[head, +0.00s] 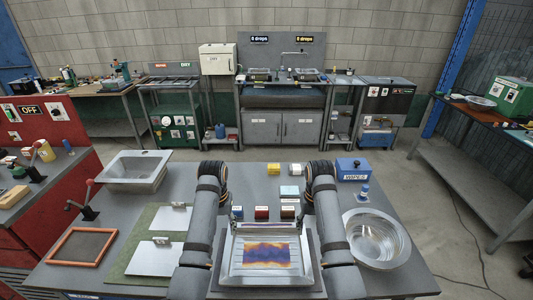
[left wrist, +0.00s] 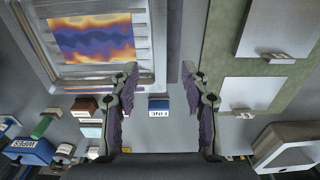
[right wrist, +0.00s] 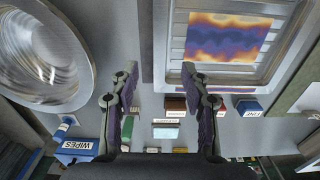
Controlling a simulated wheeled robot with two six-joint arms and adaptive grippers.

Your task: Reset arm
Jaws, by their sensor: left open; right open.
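My left gripper (left wrist: 159,68) is open and empty in the left wrist view, its two dark fingers spread wide above the grey table. My right gripper (right wrist: 160,68) is also open and empty in the right wrist view. In the head view both arms rise from the bottom edge and bend down beyond a silver tray, one on each side; the arms largely hide the grippers there. The silver tray (head: 241,284) holds a plate with an orange and purple pattern (head: 266,254). Neither gripper visibly touches anything.
Small labelled blocks, including a blue one (head: 237,212), stand behind the tray. A round metal bowl (head: 376,240) is at right, near a blue wipes box (head: 352,169). At left are a green mat (head: 139,249), an orange-rimmed frame (head: 82,246) and a metal basin (head: 135,170).

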